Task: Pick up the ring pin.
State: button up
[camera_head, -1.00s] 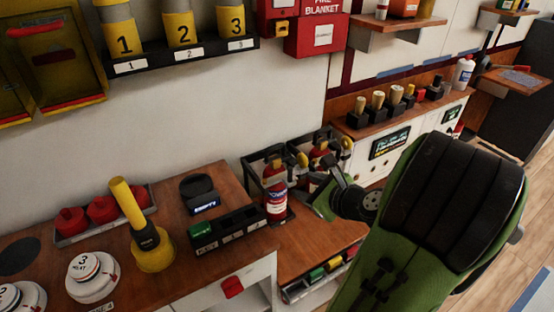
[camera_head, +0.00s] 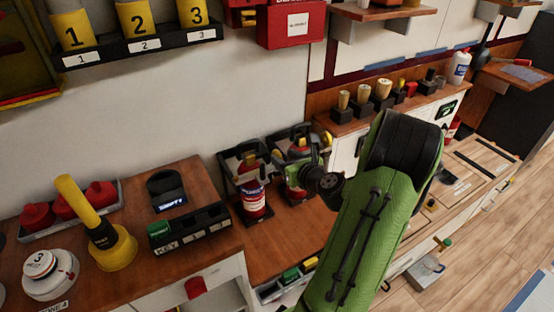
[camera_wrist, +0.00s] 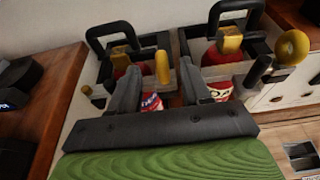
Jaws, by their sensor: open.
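Two red fire extinguishers stand side by side in black holders; the left one (camera_head: 254,200) shows its label in the head view. The ring looks most like the ring pin; I cannot tell for sure. My gripper (camera_wrist: 160,84) is open and empty, its two fingers pointing at the extinguishers. The yellow ring is right of both fingers, apart from them. In the head view my arm partly hides the right extinguisher.
A key rack (camera_head: 190,231) and a yellow handled object (camera_head: 110,246) stand on the wooden counter at left. Wooden-handled stamps (camera_head: 362,93) line a shelf behind my arm. The black holder frames (camera_wrist: 110,35) rise close around the extinguishers.

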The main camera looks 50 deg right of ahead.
aim_at(279, 153)
jog(key=b+x, duration=0.1)
jog(key=x, duration=0.4)
jog(key=shift+w+d+f, duration=0.1)
jog(key=shift+w, duration=0.2)
jog(key=shift+s, duration=0.1)
jog(key=shift+c, duration=0.3)
grip_shut()
